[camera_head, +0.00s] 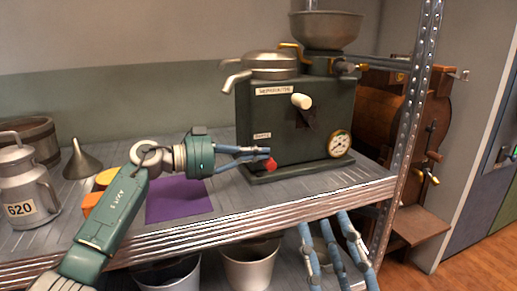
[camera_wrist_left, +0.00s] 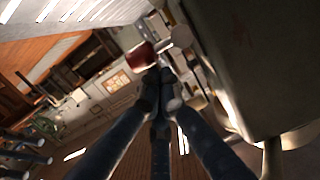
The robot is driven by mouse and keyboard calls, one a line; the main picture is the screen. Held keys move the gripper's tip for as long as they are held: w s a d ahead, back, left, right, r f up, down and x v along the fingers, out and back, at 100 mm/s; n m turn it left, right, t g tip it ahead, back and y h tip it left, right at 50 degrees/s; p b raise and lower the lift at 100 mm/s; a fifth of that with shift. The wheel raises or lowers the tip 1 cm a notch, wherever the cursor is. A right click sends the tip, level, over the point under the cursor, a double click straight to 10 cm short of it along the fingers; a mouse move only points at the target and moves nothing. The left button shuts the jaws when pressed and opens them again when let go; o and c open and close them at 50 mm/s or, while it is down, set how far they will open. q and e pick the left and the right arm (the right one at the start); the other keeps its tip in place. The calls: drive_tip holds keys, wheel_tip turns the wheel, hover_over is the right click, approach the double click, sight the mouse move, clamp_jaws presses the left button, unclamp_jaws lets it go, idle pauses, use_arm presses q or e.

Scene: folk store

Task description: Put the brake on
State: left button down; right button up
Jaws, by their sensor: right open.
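A dark green machine (camera_head: 300,120) stands on the shelf, with a metal bowl on top, spouts and a white-handled crank (camera_head: 302,101). A red knob (camera_head: 270,164) sits low at its front left; it also shows in the left wrist view (camera_wrist_left: 138,58). I take this knob to be the brake, though its label is unreadable. My left gripper (camera_head: 264,155) reaches in from the left with its fingertips at the knob. Its fingers look closed together, with the knob just beyond the tips; contact is unclear. My right gripper (camera_head: 328,232) is open and empty below the shelf's front edge.
A purple cloth (camera_head: 178,200) lies under my left arm. A metal can (camera_head: 22,190), a funnel (camera_head: 82,160) and a wooden tub (camera_head: 34,138) stand left. A perforated post (camera_head: 412,120) rises right of the machine. Buckets (camera_head: 250,264) stand below the shelf.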

drive_tip(key=w+d+f+g+h+p, duration=0.1)
drive_tip(key=w+f+g+h+p, duration=0.1)
drive_tip(key=f+g, duration=0.65)
drive_tip(key=w+d+f+g+h+p, duration=0.1)
drive_tip(key=f+g+h+p, duration=0.15)
drive_tip(key=f, duration=1.05)
use_arm(q)
drive_tip(key=f+m+p, duration=0.1)
drive_tip(key=p, duration=0.1)
drive_tip(key=s+f+m+p, duration=0.1)
drive_tip(key=m+p, duration=0.1)
drive_tip(key=shift+d+t, duration=0.15)
drive_tip(key=shift+t, duration=0.15)
use_arm(e)
drive_tip(key=s+d+f+g+h, duration=0.1)
drive_tip(key=s+d+f+g, duration=0.2)
drive_tip(key=s, duration=0.6)
drive_tip(key=s+d+f+m+g+h, duration=0.1)
drive_tip(key=s+d+f+g, duration=0.2)
drive_tip(key=s+f+g, duration=0.4)
wheel_tip(320, 180, down, 2)
drive_tip(key=shift+s+f+g, duration=0.15)
drive_tip(key=shift+s+g, duration=0.15)
drive_tip(key=shift+s, duration=0.75)
drive_tip(key=shift+d, duration=0.1)
use_arm(q)
drive_tip(key=v, duration=1.2)
